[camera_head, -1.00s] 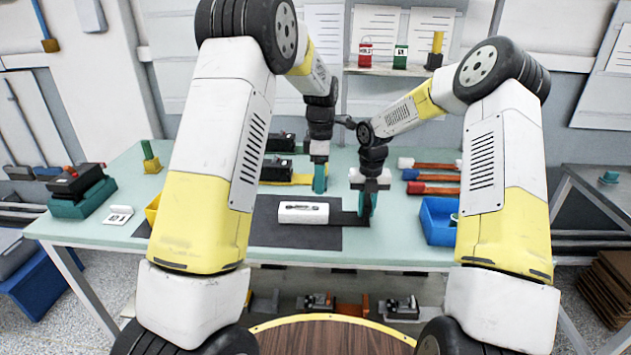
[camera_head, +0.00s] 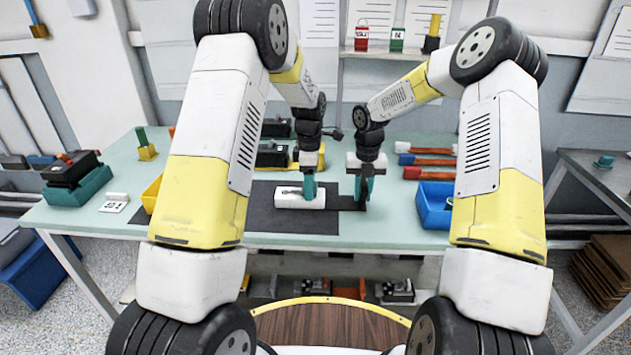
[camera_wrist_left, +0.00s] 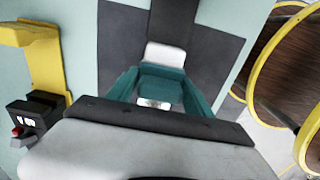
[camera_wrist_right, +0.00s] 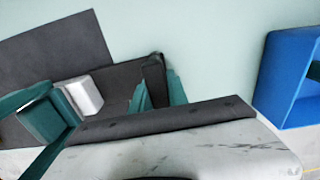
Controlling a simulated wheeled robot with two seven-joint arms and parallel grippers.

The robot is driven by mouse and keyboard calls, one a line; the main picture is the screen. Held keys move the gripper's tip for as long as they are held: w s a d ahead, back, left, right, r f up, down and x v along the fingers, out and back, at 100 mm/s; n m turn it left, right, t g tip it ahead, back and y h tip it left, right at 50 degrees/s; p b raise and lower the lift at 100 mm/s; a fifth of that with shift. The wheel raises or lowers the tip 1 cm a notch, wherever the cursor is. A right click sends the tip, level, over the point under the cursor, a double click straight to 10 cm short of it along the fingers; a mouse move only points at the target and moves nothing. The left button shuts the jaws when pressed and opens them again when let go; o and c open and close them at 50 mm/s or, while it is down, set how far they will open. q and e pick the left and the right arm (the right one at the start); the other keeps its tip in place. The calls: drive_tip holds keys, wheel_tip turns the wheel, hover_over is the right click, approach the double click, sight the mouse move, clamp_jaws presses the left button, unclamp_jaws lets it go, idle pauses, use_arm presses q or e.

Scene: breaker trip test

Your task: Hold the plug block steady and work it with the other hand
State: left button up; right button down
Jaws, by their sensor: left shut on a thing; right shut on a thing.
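The plug block, a white oblong block (camera_head: 288,203), lies on a dark mat on the bench. My left gripper (camera_head: 309,189) comes down over its right part, shut on it. In the left wrist view, the teal fingers (camera_wrist_left: 160,90) flank the block and its white end (camera_wrist_left: 165,54) shows beyond them. A dark flat piece (camera_head: 346,203) extends right of the block. My right gripper (camera_head: 362,190) is shut at that piece's right end. The right wrist view shows the dark piece (camera_wrist_right: 122,80) running to the right fingers (camera_wrist_right: 158,92); the exact grip is partly hidden.
A blue bin (camera_head: 434,208) stands right of my right gripper. Red-and-blue bars (camera_head: 428,160) lie behind it. Black devices (camera_head: 272,156) and a yellow piece sit behind the mat (camera_head: 265,222). A dark device on a teal base (camera_head: 78,183) stands at the left. The bench front is clear.

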sight(280, 192)
use_arm(q)
drive_tip(key=shift+s+a, duration=0.1)
drive_tip(key=shift+a, duration=4.4)
drive_tip(key=shift+d, duration=5.45)
drive_tip(key=shift+r, duration=4.15)
use_arm(e)
drive_tip(key=c, duration=1.2)
unclamp_jaws()
drive_tip(key=shift+r, duration=0.1)
